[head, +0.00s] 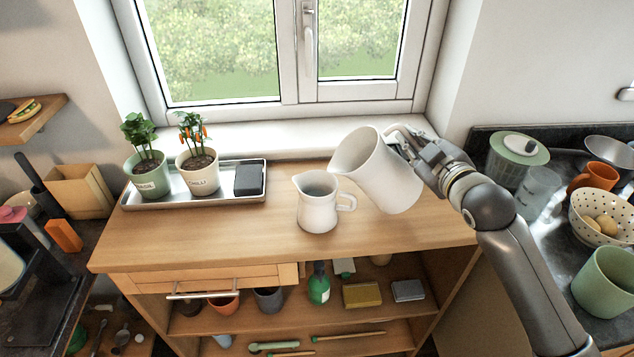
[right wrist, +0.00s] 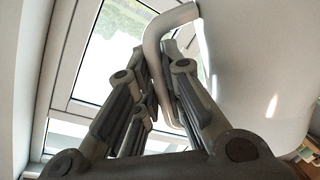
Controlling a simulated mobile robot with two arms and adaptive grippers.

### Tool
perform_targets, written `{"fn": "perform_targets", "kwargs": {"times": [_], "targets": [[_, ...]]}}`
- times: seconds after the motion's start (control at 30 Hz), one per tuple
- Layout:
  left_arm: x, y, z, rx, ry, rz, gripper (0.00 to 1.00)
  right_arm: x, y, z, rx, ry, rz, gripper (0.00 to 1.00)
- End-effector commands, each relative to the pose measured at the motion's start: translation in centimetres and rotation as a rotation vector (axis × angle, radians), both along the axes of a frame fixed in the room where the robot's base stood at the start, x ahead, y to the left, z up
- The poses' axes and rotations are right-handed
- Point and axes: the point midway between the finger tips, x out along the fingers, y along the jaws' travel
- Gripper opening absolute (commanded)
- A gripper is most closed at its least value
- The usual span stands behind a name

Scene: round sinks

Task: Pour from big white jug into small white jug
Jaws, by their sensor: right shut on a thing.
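The big white jug (head: 378,170) is tilted to the left above the wooden counter, its mouth toward the small white jug. My right gripper (head: 412,150) is shut on its handle at the right side. In the right wrist view, the fingers (right wrist: 160,95) close around the handle (right wrist: 152,48), with the jug's white body (right wrist: 265,70) at the right. The small white jug (head: 318,208) stands upright on the counter, its handle to the right. The big jug's lip is just above and right of the small jug's opening. No stream of liquid is visible. My left gripper is not in view.
A metal tray (head: 216,204) with two potted plants and a dark block stands at the left of the counter (head: 250,240). A window (head: 220,50) is behind. Crockery and a colander (head: 590,225) crowd the right worktop. The counter's front middle is clear.

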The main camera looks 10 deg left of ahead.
Motion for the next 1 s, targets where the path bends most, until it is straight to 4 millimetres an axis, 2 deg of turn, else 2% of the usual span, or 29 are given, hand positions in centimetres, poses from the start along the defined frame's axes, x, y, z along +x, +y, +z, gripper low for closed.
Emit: {"fn": "perform_targets", "kwargs": {"times": [0.13, 0.37, 0.57, 0.73, 1.0], "targets": [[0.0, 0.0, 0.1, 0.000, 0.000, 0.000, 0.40, 0.1, 0.0, 0.5, 0.040, -0.005, 0.005, 0.00], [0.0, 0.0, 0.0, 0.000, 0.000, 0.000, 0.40, 0.4, -1.0, -0.9, 0.126, 0.033, 0.002, 0.00], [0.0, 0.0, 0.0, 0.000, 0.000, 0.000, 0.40, 0.9, -2.4, -3.2, 0.239, 0.078, 0.000, 0.00], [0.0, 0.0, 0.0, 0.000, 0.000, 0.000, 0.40, 1.5, -3.9, -4.9, 0.399, 0.138, -0.001, 0.00], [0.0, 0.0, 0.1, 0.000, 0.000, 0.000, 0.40, 2.0, -5.0, -7.7, 0.606, 0.218, 0.000, 0.00]]}}
